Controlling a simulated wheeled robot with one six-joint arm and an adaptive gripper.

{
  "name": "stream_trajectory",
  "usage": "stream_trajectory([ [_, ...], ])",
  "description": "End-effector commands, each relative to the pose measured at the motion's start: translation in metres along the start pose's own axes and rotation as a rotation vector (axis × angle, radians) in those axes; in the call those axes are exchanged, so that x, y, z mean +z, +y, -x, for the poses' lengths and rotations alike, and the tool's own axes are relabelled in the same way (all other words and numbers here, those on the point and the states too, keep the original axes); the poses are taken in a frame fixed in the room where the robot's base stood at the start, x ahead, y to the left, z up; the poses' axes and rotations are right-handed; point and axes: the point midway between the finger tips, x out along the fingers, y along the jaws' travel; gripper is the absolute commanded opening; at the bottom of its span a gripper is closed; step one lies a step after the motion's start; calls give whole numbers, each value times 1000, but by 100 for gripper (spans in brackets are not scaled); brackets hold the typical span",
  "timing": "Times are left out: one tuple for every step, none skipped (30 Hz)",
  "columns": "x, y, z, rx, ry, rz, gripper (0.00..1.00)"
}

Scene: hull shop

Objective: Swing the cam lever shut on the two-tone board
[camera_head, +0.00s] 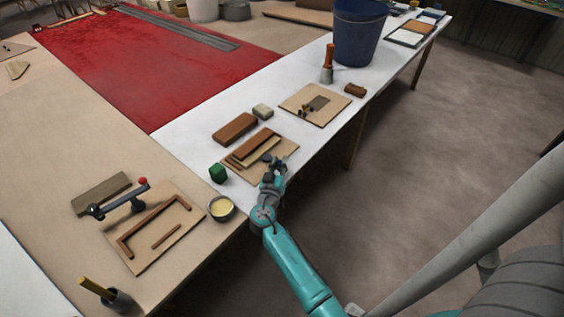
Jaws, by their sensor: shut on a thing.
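The two-tone board (254,149), brown with a pale cream strip, lies on a light wooden base board (243,171) near the table's front edge. A small dark cam fitting (267,157) sits at its near side. My gripper (276,167) is over the right part of this base board, at the fitting. It is shut on a small dark part that looks like the cam lever. The fingers and wrist cover most of that part, so the lever's angle and whether the cam touches the board cannot be told.
A red-knobbed clamp (125,199) stands left. Another fixture board (298,101), an orange-handled tool (328,64) and a blue bucket (359,35) are farther back. Open floor lies right.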

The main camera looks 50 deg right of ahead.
Motion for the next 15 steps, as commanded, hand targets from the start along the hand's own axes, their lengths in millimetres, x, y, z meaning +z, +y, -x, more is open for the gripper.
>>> stream_trajectory([
  [-2,-4,1,17,-6,0,0],
  [-2,-5,2,29,-10,0,0],
  [-2,-5,3,43,-15,-1,0],
  [-2,-6,3,53,-18,-1,0],
  [-2,-6,4,60,-21,-1,0],
  [-2,-6,4,69,-24,-2,0],
  [-2,-6,5,73,-25,-2,0],
  [-2,-6,5,76,-26,-2,0],
  [-2,-6,5,79,-27,-2,0],
  [-2,-6,5,80,-27,-1,0],
  [-2,-6,5,80,-27,-1,0],
  [-2,-6,5,80,-27,-1,0],
  [-2,-6,5,80,-27,-1,0],
  [-2,-6,5,79,-27,-1,0],
  [-2,-6,5,79,-27,-1,0],
])
